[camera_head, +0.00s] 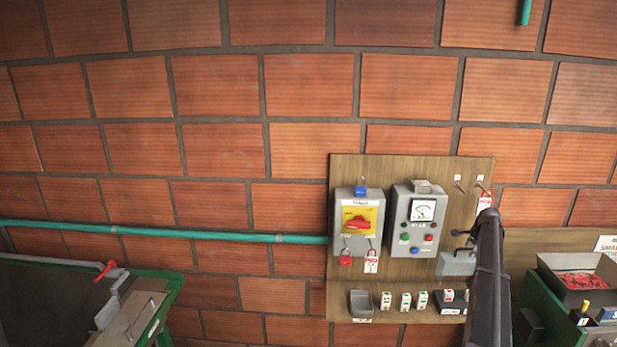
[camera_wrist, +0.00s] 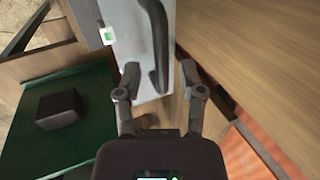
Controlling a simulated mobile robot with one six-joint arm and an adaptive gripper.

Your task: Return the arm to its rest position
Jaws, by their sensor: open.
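My gripper (camera_wrist: 160,82) is open in the wrist view, its two dark fingers apart. Nothing is held between them. Beyond the fingertips is a light grey panel with a black curved handle (camera_wrist: 156,45); I cannot tell whether a finger touches it. In the head view a dark link of my arm rises at the right, in front of the wooden board (camera_head: 342,290). My gripper is not clearly visible there.
The board on the brick wall carries a switch box with a red knob (camera_head: 357,222), a meter box (camera_head: 418,237) and a grey padlock-like box (camera_head: 457,264). A green machine (camera_head: 160,312) stands left. A tray of red items (camera_head: 580,281) is right. The wrist view shows a black block (camera_wrist: 60,108).

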